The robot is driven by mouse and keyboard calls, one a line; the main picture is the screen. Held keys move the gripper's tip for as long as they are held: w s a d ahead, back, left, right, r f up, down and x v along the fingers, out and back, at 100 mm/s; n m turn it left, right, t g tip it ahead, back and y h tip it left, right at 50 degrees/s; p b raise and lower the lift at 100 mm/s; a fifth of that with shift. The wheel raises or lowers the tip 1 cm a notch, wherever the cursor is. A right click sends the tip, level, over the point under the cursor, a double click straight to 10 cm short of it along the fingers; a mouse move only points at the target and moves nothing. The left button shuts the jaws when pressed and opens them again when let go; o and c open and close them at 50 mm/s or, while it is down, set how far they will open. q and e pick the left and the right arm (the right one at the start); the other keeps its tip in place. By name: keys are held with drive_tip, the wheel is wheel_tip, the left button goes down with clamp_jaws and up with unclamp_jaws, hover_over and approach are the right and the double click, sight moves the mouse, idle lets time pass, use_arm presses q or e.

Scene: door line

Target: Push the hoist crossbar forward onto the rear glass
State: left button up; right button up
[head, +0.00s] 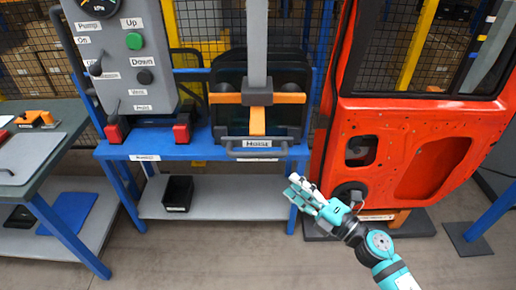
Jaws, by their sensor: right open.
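The hoist crossbar (218,98) is an orange bar that runs sideways below a grey vertical column (257,40). A dark block sits at its middle, with a short orange piece below it. Dark glass (293,62) stands behind the bar, on the blue bench; I cannot tell whether the bar touches it. A handle labelled "Hoist" (257,143) is at the bench's front edge. My right gripper (298,189) is open and empty, in front of the bench and below the bar, clear of it. My left gripper is not in view.
A grey control panel (165,95) with Up and Down buttons stands at the left of the blue bench (200,148). A red door (400,120) stands at the right. A black bin (178,193) is on the lower shelf. A table (70,122) is at far left. The front floor is clear.

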sight(260, 154)
drive_tip(key=p+x, duration=0.2)
drive_tip(key=x, duration=1.1)
drive_tip(key=shift+w+p, duration=0.2)
drive_tip(key=shift+p, duration=0.1)
drive_tip(key=shift+w+a+f, duration=0.1)
drive_tip(key=shift+w+a, duration=0.15)
drive_tip(key=shift+w, duration=0.05)
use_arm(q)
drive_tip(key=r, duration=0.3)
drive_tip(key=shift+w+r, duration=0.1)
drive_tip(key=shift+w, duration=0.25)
use_arm(e)
clamp_jaws()
